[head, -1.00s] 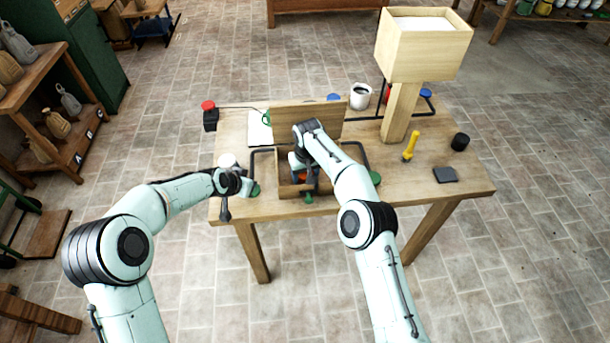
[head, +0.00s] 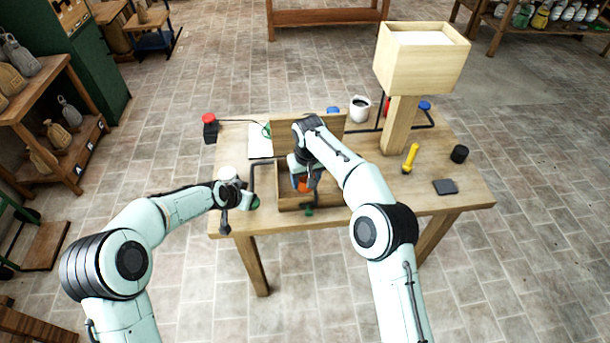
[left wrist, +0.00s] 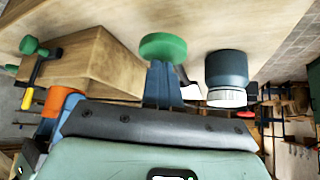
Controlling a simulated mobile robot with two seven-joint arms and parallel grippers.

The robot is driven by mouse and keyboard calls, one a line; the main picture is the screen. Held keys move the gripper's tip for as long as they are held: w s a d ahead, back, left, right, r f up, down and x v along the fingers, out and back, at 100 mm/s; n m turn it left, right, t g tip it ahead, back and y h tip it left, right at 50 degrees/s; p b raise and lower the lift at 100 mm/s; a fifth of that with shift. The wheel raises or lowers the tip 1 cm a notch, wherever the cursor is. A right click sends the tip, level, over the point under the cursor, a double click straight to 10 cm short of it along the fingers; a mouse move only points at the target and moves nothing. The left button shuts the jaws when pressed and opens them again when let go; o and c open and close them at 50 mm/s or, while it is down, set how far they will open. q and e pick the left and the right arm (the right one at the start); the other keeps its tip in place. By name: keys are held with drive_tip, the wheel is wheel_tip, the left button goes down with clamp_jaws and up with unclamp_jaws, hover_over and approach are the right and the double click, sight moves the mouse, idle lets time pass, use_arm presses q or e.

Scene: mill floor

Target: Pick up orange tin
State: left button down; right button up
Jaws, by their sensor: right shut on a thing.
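The orange tin (head: 303,187) shows in the head view inside an open wooden box (head: 290,203) at the table's front, partly hidden by my right gripper. My right gripper (head: 304,180) points down into the box and is shut on the tin. In the left wrist view an orange shape (left wrist: 57,101) with blue beside it shows at the left, past the box; I cannot be sure it is the tin. My left gripper (head: 243,201) is low at the box's left. In its wrist view blue finger parts (left wrist: 160,84) reach a green disc (left wrist: 163,47); their gap is unclear.
A dark jar with a white cap (left wrist: 226,80) stands near my left gripper. A wooden post with a box-shaped top (head: 400,125), a yellow tool (head: 410,158), a black cylinder (head: 459,154) and a dark pad (head: 445,187) are on the right. A red button (head: 209,119) is back left.

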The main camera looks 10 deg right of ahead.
drive_tip(key=s, duration=1.7)
drive_tip(key=shift+s, duration=0.3)
drive_tip(key=s+r, duration=0.3)
drive_tip(key=s, duration=1)
drive_tip(key=shift+r, duration=0.25)
use_arm(q)
drive_tip(key=shift+r, duration=0.1)
